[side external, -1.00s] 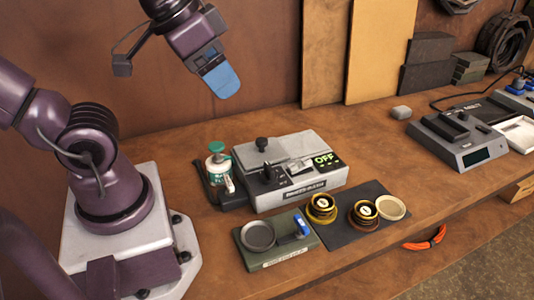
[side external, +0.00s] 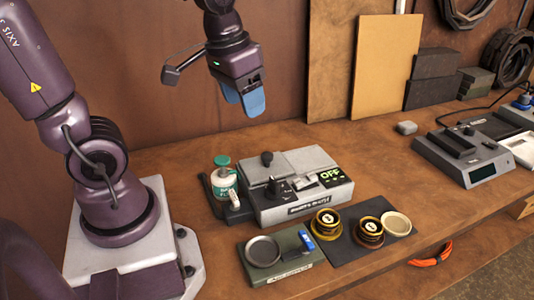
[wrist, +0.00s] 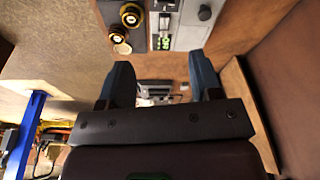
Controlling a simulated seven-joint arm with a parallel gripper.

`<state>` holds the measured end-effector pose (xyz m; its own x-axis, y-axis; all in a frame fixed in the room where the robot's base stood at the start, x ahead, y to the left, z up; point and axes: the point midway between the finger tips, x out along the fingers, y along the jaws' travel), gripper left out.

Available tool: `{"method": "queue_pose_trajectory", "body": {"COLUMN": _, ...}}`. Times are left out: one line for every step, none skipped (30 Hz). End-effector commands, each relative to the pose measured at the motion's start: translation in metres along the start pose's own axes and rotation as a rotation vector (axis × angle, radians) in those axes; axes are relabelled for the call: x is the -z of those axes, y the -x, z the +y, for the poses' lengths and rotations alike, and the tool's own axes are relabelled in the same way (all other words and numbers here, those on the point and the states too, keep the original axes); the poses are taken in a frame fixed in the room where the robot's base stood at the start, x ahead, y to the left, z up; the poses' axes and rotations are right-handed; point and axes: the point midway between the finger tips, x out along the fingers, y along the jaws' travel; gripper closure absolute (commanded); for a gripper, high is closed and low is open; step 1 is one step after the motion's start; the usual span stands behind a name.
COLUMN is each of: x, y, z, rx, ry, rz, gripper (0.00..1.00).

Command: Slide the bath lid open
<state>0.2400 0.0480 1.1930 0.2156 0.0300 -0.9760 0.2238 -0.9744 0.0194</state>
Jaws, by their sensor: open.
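The bath is the grey box (side external: 292,209) with a green "OFF" display on its front right, standing on the wooden bench. Its flat grey lid (side external: 305,159) lies on top, with a dark knob (side external: 267,159) standing up at the left of the top. I cannot tell whether any opening shows under the lid. My gripper (side external: 246,101) hangs in the air above and behind the bath, blue fingers pointing down, apart from everything. In the wrist view the two blue fingers (wrist: 162,88) are spread with nothing between them, and the bath (wrist: 187,24) shows at the top.
A green-capped jar (side external: 222,176) stands left of the bath. In front are a green tray unit (side external: 282,262) with a round dish, and a dark mat (side external: 350,252) with brass pieces and a pale dish. A grey device (side external: 468,155) is at right. Boards lean on the wall behind.

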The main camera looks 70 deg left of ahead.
Motion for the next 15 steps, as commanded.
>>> {"method": "queue_pose_trajectory", "body": {"x": 0.011, "y": -0.013, "z": -0.01, "rx": 0.009, "ry": 0.054, "rz": -0.049, "gripper": 0.42}}
{"method": "queue_pose_trajectory", "body": {"x": 0.017, "y": -0.019, "z": -0.016, "rx": 0.013, "ry": 0.086, "rz": -0.072, "gripper": 0.42}}
{"method": "queue_pose_trajectory", "body": {"x": 0.024, "y": -0.029, "z": -0.024, "rx": 0.019, "ry": 0.128, "rz": -0.101, "gripper": 0.42}}
{"method": "queue_pose_trajectory", "body": {"x": 0.03, "y": -0.036, "z": -0.03, "rx": 0.023, "ry": 0.161, "rz": -0.122, "gripper": 0.42}}
{"method": "queue_pose_trajectory", "body": {"x": 0.036, "y": -0.044, "z": -0.036, "rx": 0.028, "ry": 0.195, "rz": -0.142, "gripper": 0.42}}
{"method": "queue_pose_trajectory", "body": {"x": 0.043, "y": -0.054, "z": -0.045, "rx": 0.034, "ry": 0.238, "rz": -0.167, "gripper": 0.42}}
{"method": "queue_pose_trajectory", "body": {"x": 0.048, "y": -0.062, "z": -0.052, "rx": 0.039, "ry": 0.271, "rz": -0.184, "gripper": 0.42}}
{"method": "queue_pose_trajectory", "body": {"x": 0.052, "y": -0.069, "z": -0.058, "rx": 0.044, "ry": 0.302, "rz": -0.2, "gripper": 0.42}}
{"method": "queue_pose_trajectory", "body": {"x": 0.058, "y": -0.079, "z": -0.066, "rx": 0.05, "ry": 0.342, "rz": -0.217, "gripper": 0.42}}
{"method": "queue_pose_trajectory", "body": {"x": 0.061, "y": -0.086, "z": -0.071, "rx": 0.054, "ry": 0.368, "rz": -0.228, "gripper": 0.42}}
{"method": "queue_pose_trajectory", "body": {"x": 0.065, "y": -0.092, "z": -0.076, "rx": 0.059, "ry": 0.395, "rz": -0.236, "gripper": 0.42}}
{"method": "queue_pose_trajectory", "body": {"x": 0.07, "y": -0.099, "z": -0.082, "rx": 0.064, "ry": 0.426, "rz": -0.244, "gripper": 0.42}}
{"method": "queue_pose_trajectory", "body": {"x": 0.073, "y": -0.103, "z": -0.086, "rx": 0.068, "ry": 0.447, "rz": -0.248, "gripper": 0.42}}
{"method": "queue_pose_trajectory", "body": {"x": 0.077, "y": -0.107, "z": -0.089, "rx": 0.071, "ry": 0.468, "rz": -0.249, "gripper": 0.42}}
{"method": "queue_pose_trajectory", "body": {"x": 0.083, "y": -0.11, "z": -0.093, "rx": 0.075, "ry": 0.491, "rz": -0.245, "gripper": 0.42}}
